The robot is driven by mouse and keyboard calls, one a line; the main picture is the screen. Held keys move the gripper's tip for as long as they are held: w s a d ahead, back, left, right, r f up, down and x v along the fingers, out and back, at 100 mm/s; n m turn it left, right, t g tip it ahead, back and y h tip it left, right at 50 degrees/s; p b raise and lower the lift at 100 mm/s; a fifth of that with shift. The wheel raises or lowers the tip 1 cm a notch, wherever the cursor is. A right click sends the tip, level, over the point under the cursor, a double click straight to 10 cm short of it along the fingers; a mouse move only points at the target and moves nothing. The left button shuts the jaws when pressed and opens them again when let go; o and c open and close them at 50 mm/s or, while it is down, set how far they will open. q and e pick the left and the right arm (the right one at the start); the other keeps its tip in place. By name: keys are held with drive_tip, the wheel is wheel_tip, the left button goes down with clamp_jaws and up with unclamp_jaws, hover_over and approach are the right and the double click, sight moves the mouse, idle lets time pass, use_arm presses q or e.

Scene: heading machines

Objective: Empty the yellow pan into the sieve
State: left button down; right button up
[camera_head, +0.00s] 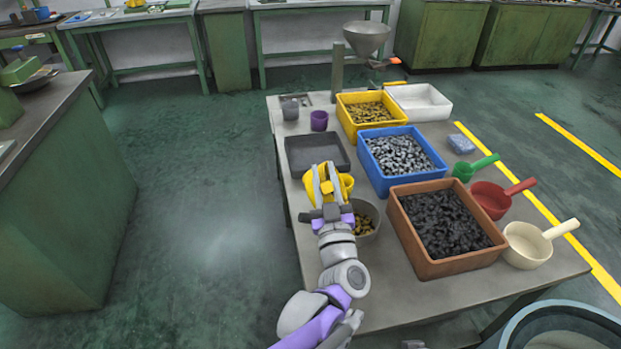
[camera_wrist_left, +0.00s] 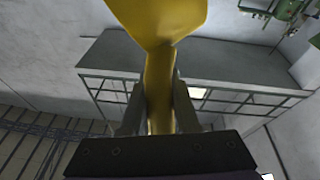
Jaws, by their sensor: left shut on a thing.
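The yellow pan (camera_head: 345,184) is held above the near left part of the table, partly hidden by my left gripper (camera_head: 326,187). In the left wrist view, the gripper (camera_wrist_left: 160,115) is shut on the pan's yellow handle (camera_wrist_left: 160,88), and part of the pan body shows above it. The inside of the pan is mostly hidden. A grey round vessel (camera_head: 372,234), which may be the sieve, stands just below and right of the pan. It has brass-coloured pieces in it. My right gripper is not seen.
A dark empty tray (camera_head: 297,160) lies behind the pan. Yellow (camera_head: 346,117), blue (camera_head: 368,163) and brown (camera_head: 412,240) crates of small parts stand to the right. Green (camera_head: 463,171), red (camera_head: 491,200) and cream (camera_head: 527,246) scoops line the right edge. A funnel (camera_head: 367,36) stands at the back.

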use_arm(q)
drive_tip(key=d+m+h, duration=0.1)
drive_tip(key=d+m, duration=0.1)
drive_tip(key=d+m+h, duration=0.1)
drive_tip(key=d+m, duration=0.1)
drive_tip(key=m, duration=0.1)
drive_tip(key=shift+s+d+f+t+h, duration=0.2)
drive_tip(key=shift+d+t+h, duration=0.1)
drive_tip(key=shift+t, duration=0.1)
drive_tip(key=shift+d+f+m+h+b, duration=0.2)
drive_tip(key=shift+d+m+h, duration=0.1)
drive_tip(key=shift+d+m, duration=0.35)
drive_tip(key=shift+d+f+m+h+b, duration=0.15)
drive_tip(key=shift+d+m+h, duration=0.2)
drive_tip(key=shift+m, duration=0.5)
drive_tip(key=shift+r, duration=0.1)
